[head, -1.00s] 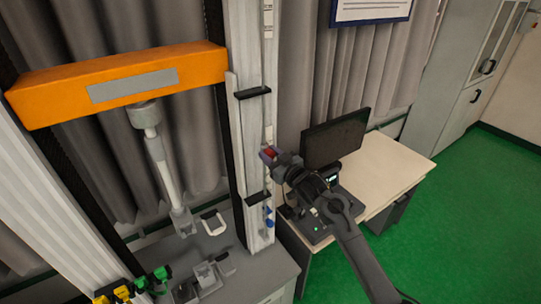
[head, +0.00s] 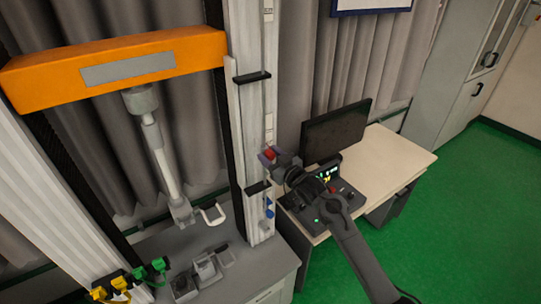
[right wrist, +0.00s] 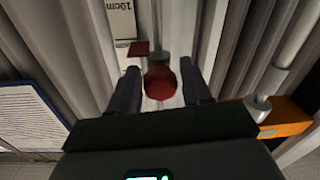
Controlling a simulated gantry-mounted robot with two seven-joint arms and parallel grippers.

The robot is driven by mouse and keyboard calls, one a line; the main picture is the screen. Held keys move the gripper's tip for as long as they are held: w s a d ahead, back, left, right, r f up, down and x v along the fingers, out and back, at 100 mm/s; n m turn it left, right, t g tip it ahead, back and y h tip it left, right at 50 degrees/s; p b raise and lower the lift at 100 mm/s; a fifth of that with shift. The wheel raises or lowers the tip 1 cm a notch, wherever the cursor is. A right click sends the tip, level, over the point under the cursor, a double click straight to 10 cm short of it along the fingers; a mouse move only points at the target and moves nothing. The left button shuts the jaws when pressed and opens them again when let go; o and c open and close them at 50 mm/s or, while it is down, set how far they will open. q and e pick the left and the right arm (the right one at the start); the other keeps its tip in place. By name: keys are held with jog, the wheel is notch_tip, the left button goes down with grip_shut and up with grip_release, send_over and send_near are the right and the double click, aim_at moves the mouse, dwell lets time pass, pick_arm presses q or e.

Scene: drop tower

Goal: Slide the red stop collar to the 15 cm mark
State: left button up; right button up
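The red stop collar (head: 269,154) is on the upright column at the right of the drop tower, above the lower black bracket (head: 257,187). My right gripper (head: 272,157) is at the collar, its fingers on either side. In the right wrist view the rounded red part of the collar (right wrist: 160,83) sits between the dark fingers of my right gripper (right wrist: 160,80); narrow gaps show beside it, but it travels with the gripper. A small flat red tab (right wrist: 138,48) lies beside a white scale label (right wrist: 121,20) reading "10cm". My left gripper is out of view.
The orange crosshead (head: 40,80) spans the tower at left. An upper black bracket (head: 252,77) juts from the column. A dark monitor (head: 336,130) and a control box stand on the desk (head: 400,160) right of the column, close to my right arm.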

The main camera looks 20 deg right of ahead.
jog(key=shift+o, duration=0.8)
jog(key=shift+s, duration=0.1)
jog(key=b+v, duration=0.1)
jog(key=v, duration=0.9)
jog(key=shift+s+d+b, duration=0.15)
jog(key=shift+s+b, duration=0.2)
jog(key=shift+r, duration=0.1)
